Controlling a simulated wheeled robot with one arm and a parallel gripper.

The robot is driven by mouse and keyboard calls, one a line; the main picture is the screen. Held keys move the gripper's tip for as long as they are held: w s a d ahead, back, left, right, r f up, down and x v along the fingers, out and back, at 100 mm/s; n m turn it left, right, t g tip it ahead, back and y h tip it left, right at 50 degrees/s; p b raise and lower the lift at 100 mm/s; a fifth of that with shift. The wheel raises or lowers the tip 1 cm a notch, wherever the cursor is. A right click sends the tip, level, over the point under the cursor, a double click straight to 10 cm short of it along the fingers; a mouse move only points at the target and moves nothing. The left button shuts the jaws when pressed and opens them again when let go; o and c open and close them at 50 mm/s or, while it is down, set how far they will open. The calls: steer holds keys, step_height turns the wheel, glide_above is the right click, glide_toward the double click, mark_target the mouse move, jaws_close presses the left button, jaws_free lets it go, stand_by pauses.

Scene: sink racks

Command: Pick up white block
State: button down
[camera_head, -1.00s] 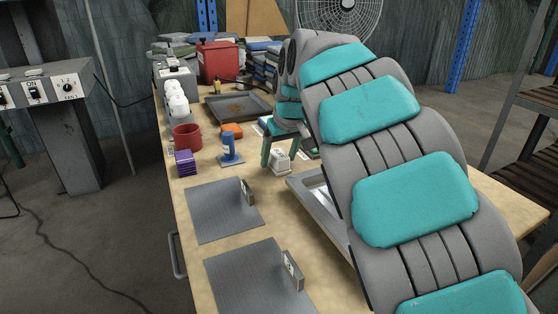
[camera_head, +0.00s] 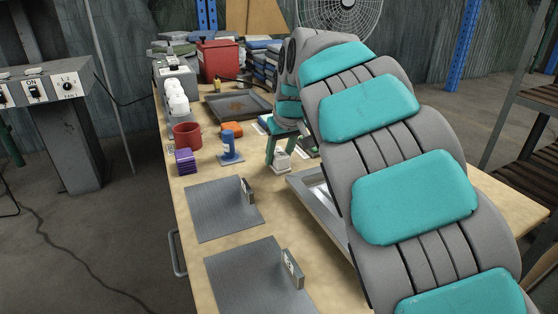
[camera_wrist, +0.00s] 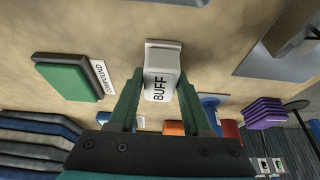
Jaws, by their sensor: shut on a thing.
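The white block (camera_head: 281,161) is upright at the middle of the wooden table in the head view, beside the metal tray's far end. In the wrist view the white block (camera_wrist: 161,72) shows a "BUFF" label and a wider base at its far end. My gripper (camera_wrist: 159,84) has its two green fingers against the block's two sides, shut on it. In the head view my gripper (camera_head: 281,152) comes down over the block, and my arm covers part of it. I cannot tell whether the block is clear of the table.
A green pad (camera_wrist: 65,77) labelled "COMPOUND" lies nearby. A blue object (camera_head: 229,149), orange object (camera_head: 232,130), purple block (camera_head: 185,161) and red cup (camera_head: 187,136) stand to the left. Grey mats (camera_head: 215,205) lie in front, beside the metal tray (camera_head: 322,212).

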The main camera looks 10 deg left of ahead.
mark_target(279, 152)
steer(key=shift+r, duration=0.1)
steer(key=shift+r, duration=4.95)
steer(key=c, duration=0.9)
jaws_free()
steer(key=c, duration=0.6)
